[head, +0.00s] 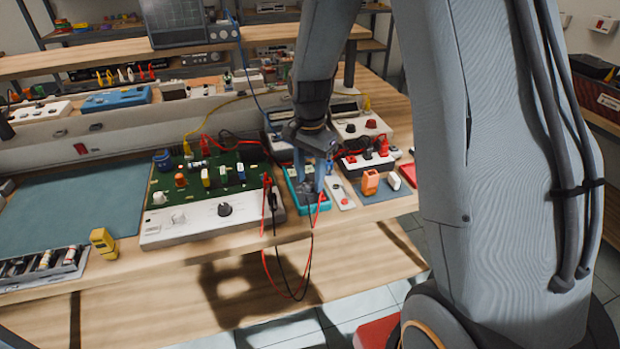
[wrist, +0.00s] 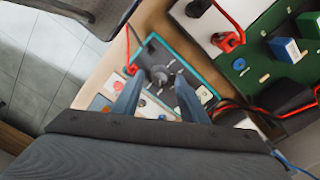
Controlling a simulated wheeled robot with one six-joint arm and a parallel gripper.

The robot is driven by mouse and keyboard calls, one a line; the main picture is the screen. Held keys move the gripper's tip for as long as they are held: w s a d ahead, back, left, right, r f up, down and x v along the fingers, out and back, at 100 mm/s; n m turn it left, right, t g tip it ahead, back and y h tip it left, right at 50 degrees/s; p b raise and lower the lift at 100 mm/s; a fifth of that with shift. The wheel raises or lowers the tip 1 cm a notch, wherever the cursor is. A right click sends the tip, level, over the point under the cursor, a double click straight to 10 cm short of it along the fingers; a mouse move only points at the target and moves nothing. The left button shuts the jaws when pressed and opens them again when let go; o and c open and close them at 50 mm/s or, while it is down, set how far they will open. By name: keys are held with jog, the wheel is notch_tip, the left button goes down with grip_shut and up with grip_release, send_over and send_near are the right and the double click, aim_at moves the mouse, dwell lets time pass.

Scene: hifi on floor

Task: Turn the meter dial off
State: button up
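The meter (head: 292,186) is a dark-faced box with a teal rim, lying on the wooden bench near its front edge. In the wrist view the meter (wrist: 180,62) shows its round dark dial (wrist: 160,75) with a raised knob. My gripper (head: 309,182) reaches down over the meter from above. In the wrist view the blue-grey fingers of my gripper (wrist: 158,88) are apart, with the dial between and just beyond their tips. I cannot tell whether they touch it. My fingers hide part of the meter in the head view.
A green circuit board on a white base (head: 185,230) stands left of the meter. Red and black leads (head: 268,265) hang over the bench edge. A pale switch plate (head: 341,194) and an orange part (head: 370,181) lie to the right.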

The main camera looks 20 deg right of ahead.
jog(key=shift+f, duration=0.65)
grip_shut()
